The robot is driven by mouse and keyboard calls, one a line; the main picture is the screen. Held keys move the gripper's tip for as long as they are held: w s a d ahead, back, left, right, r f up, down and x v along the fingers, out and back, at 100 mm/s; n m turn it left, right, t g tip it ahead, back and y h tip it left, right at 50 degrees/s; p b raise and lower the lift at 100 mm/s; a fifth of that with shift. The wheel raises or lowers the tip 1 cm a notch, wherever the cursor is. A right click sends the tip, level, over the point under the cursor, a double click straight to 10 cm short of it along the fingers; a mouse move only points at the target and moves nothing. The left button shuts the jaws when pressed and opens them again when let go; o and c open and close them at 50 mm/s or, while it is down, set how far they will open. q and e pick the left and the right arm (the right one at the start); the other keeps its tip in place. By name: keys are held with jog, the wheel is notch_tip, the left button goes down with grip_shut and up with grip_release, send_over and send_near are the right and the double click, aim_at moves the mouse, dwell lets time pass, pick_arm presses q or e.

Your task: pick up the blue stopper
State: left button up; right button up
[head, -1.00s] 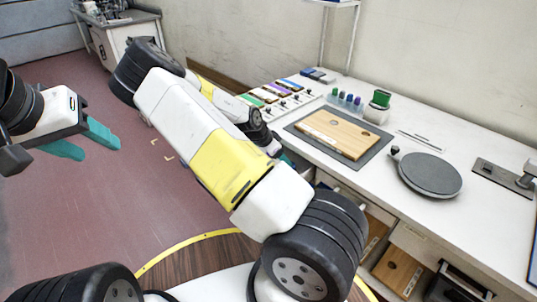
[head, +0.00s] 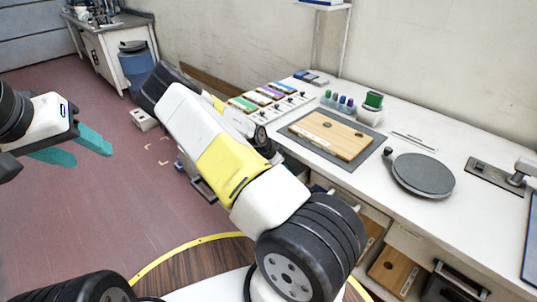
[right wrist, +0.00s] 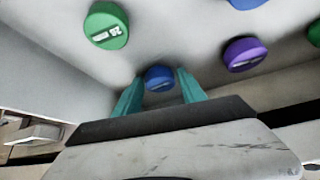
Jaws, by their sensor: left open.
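A blue stopper (right wrist: 159,77), a round cap, shows in the right wrist view between the teal fingertips of my right gripper (right wrist: 160,76). The fingers stand apart on either side of it, and I cannot tell whether they touch it. In the head view my right gripper is hidden behind its own white and yellow arm. My left gripper (head: 75,149) is open and empty over the floor at the left. Several small coloured stoppers (head: 341,101) stand in a row on the bench in the head view.
In the right wrist view a green stopper (right wrist: 106,25) and a purple stopper (right wrist: 244,53) are nearby. The white bench (head: 440,145) holds a wooden board (head: 330,134), a green-topped container (head: 371,106) and a dark round plate (head: 423,175). A blue barrel (head: 137,68) stands behind.

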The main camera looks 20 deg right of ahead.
grip_shut()
jog(key=shift+r, duration=0.1)
